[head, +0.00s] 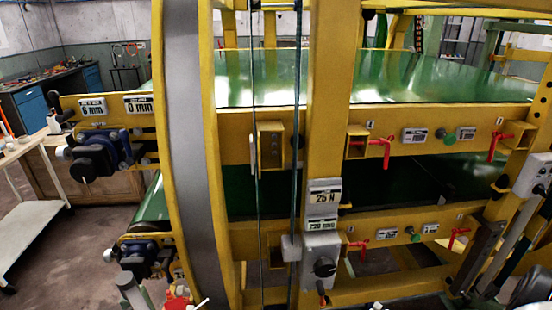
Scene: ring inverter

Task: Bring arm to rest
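I cannot make out my arm or my gripper in the head view, so how the gripper stands and whether it holds anything is hidden. The large yellow machine frame (328,140) fills most of the view. It carries an upper green belt (400,75) and a darker lower belt (385,185). A tall curved grey and yellow ring (184,110) stands at its left.
Red handles (386,152) and a grey box with a black knob (322,262) stick out from the frame. A white cart (35,235) stands at the left, before a wooden crate (95,185). A blue workbench (40,98) is behind. Some floor (75,250) is clear at lower left.

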